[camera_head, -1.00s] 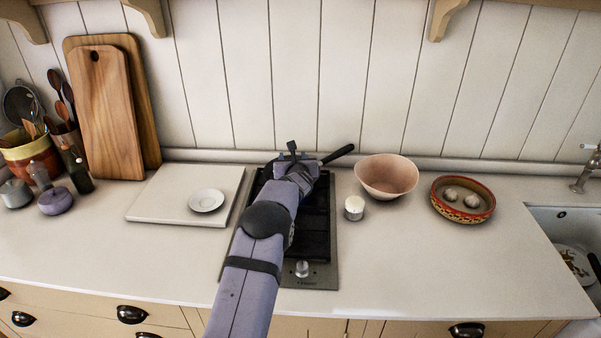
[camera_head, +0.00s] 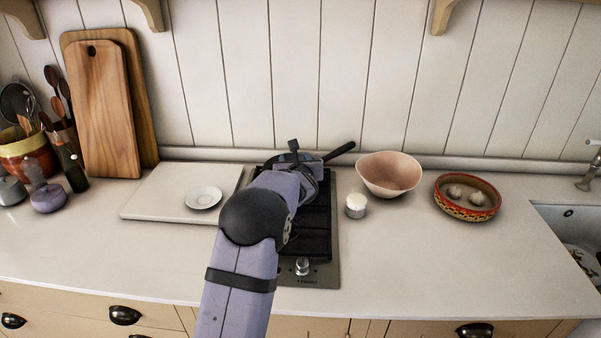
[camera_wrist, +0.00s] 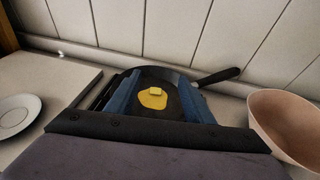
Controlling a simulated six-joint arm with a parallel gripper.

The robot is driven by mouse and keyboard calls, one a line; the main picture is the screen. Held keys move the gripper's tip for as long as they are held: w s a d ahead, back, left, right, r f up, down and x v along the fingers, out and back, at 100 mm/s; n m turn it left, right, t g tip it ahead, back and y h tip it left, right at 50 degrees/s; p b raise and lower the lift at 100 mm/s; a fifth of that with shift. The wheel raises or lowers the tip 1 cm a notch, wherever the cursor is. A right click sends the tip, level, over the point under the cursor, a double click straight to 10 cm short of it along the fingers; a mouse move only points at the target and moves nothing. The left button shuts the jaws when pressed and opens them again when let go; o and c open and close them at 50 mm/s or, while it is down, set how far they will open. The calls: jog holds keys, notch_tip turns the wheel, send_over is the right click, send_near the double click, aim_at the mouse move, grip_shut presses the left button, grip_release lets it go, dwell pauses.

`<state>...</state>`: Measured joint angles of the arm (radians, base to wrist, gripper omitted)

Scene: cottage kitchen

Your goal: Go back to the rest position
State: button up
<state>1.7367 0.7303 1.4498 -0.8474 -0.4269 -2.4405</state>
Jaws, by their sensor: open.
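My gripper (camera_wrist: 155,100) is open and empty. In the wrist view its two blue fingers stand apart, with a dark frying pan (camera_wrist: 165,76) beyond and between them. In the pan lies a pale yellow block (camera_wrist: 155,91) on a flat yellow patch (camera_wrist: 150,101) that looks melted. In the head view my arm reaches over the black hob (camera_head: 315,225), and my gripper (camera_head: 294,150) is mostly hidden behind my wrist. The pan handle (camera_head: 340,151) points to the upper right. I cannot tell the height of the gripper above the pan.
A white board (camera_head: 150,195) with a small saucer (camera_head: 203,197) is left of the hob. To the right stand a white-topped cup (camera_head: 356,206), a pink bowl (camera_head: 389,172) and a patterned dish (camera_head: 467,213) holding two pale bulbs. Free counter lies in front.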

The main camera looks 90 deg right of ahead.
dwell(0.5)
